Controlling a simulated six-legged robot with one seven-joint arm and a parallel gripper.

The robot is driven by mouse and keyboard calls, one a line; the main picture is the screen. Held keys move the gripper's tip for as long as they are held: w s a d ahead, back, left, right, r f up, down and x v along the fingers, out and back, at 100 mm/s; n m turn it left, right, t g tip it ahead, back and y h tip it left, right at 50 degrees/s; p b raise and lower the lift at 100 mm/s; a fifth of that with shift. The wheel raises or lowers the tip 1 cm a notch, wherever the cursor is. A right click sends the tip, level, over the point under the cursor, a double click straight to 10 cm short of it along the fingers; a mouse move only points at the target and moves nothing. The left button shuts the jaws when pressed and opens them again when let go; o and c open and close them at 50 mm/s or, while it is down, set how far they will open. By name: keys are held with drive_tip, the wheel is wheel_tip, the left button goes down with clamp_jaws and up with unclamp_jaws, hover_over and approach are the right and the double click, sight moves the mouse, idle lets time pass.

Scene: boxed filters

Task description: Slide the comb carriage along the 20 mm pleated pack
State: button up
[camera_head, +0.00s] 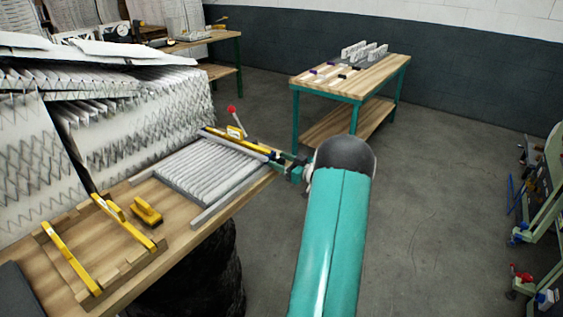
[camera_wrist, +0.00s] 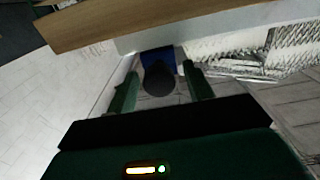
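The white pleated pack (camera_head: 205,172) lies on the wooden bench, its pleats in a row between pale side rails. The yellow comb carriage (camera_head: 238,143) spans the pack's far end, with a red-knobbed lever (camera_head: 231,109) near it. My gripper (camera_head: 291,166) is at the carriage's right end, just past the bench edge. In the wrist view my gripper (camera_wrist: 161,76) has its two green fingers apart, one on each side of a dark round knob (camera_wrist: 159,80) with a blue block (camera_wrist: 158,55) behind it. Gaps show between the knob and both fingers. The comb's teeth are too small to make out.
A yellow-handled wooden frame (camera_head: 97,245) and a small yellow tool (camera_head: 147,211) lie at the bench's near end. Stacked pleated filters (camera_head: 140,110) stand along the bench's left. A second table (camera_head: 350,75) stands behind. Open floor (camera_head: 440,200) lies right of my arm.

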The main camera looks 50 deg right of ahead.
drive_tip(key=s, duration=1.3)
drive_tip(key=shift+s+d, duration=0.2)
drive_tip(key=shift+s, duration=0.2)
